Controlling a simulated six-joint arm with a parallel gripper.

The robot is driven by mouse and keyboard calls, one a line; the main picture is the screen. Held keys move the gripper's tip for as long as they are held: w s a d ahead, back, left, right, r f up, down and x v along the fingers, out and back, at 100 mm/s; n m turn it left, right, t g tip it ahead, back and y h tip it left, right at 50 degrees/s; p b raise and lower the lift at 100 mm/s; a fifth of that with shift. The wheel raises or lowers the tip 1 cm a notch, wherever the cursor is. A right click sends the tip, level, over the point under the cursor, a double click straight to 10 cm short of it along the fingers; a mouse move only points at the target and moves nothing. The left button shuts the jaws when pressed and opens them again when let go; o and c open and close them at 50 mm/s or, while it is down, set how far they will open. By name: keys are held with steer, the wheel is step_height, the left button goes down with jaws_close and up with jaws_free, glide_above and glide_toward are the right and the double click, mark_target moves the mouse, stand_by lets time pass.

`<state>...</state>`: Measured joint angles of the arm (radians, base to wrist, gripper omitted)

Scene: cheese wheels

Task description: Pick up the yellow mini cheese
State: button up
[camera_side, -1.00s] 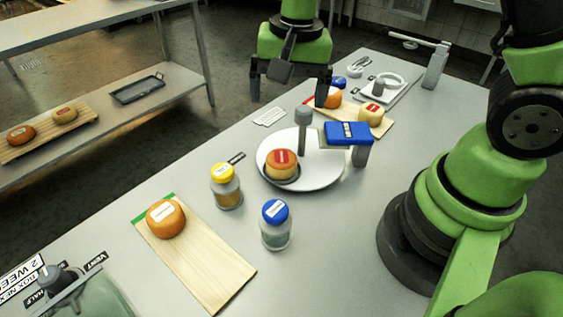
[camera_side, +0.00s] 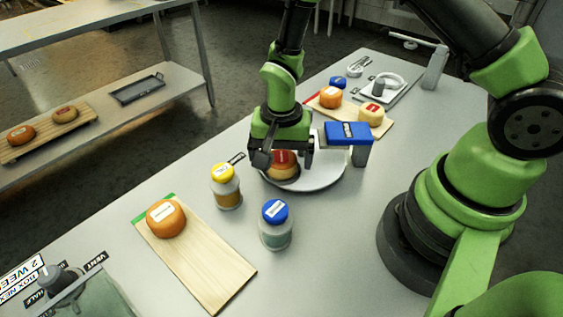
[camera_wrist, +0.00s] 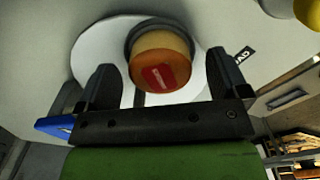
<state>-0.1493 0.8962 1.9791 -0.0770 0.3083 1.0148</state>
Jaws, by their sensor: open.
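A small round cheese with yellowish sides, an orange top and a red label (camera_side: 284,171) sits in a dark ring on the white plate (camera_side: 325,178). My gripper (camera_side: 284,157) is directly over this cheese, pointing down, and partly hides it. In the wrist view, the cheese (camera_wrist: 161,65) lies between the two spread fingers of my gripper (camera_wrist: 162,66), with gaps on both sides. The gripper is open and empty. A paler yellow cheese with a red label (camera_side: 371,115) sits on the far board, beside an orange cheese (camera_side: 330,97).
A blue-topped scale-like device (camera_side: 347,132) stands close right of the gripper. A yellow-lidded jar (camera_side: 226,187) and a blue-lidded jar (camera_side: 275,225) stand in front of the plate. An orange cheese (camera_side: 166,218) sits on the near wooden board (camera_side: 205,262).

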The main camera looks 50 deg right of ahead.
steer(key=shift+f, duration=0.5)
steer(key=c, duration=1.1)
steer(key=shift+r, duration=0.1)
